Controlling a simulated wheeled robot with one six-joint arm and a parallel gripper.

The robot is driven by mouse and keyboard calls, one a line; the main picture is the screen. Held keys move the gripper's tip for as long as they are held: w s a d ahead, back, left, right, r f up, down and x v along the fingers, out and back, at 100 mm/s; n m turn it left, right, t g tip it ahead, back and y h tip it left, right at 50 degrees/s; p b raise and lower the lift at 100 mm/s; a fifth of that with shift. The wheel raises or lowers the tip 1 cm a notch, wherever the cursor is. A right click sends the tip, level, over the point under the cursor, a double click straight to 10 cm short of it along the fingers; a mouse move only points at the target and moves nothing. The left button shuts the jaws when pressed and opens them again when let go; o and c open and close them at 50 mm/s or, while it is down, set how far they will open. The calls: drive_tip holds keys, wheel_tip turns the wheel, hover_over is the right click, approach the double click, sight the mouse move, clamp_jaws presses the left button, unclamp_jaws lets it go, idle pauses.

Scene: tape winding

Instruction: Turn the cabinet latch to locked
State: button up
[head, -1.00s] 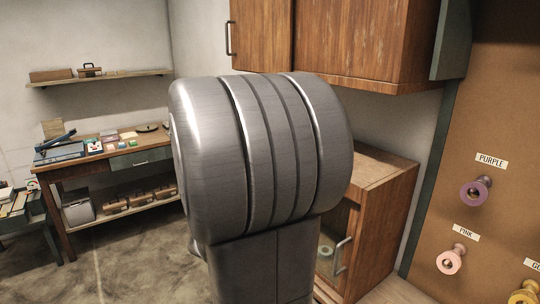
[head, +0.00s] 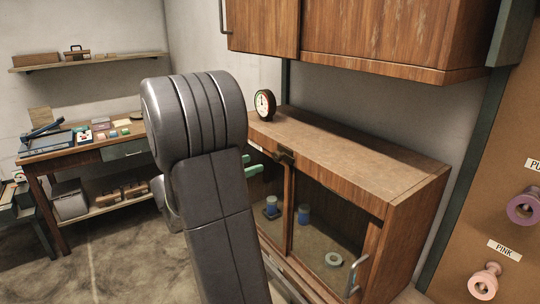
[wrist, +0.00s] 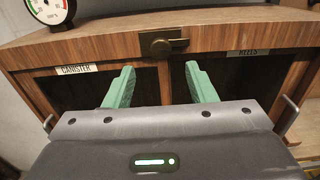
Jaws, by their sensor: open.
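The cabinet latch (wrist: 163,44) is a dark bronze piece with a round boss, at the top middle of the wooden cabinet front (wrist: 95,49). Its bar looks roughly level in the wrist view. It also shows small in the head view (head: 284,156). My gripper (wrist: 161,76) is open and empty, with its green fingers pointing at the cabinet front. The latch lies beyond the fingertips and appears between them in the wrist view, apparently not touched. In the head view, my gripper (head: 252,165) is just left of the latch, partly hidden by my arm.
A round gauge (head: 264,105) stands on top. An upper cupboard (head: 375,38) overhangs it. A pegboard with spools (head: 484,282) is at right.

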sight(275, 156)
drive_tip(key=p+x, duration=0.1)
drive_tip(key=x, duration=0.6)
drive_tip(key=shift+w+d+p, duration=0.15)
drive_tip(key=shift+d+p, duration=0.1)
drive_tip(key=shift+p, duration=0.1)
drive_tip(key=c, duration=0.9)
drive_tip(key=shift+c, duration=0.2)
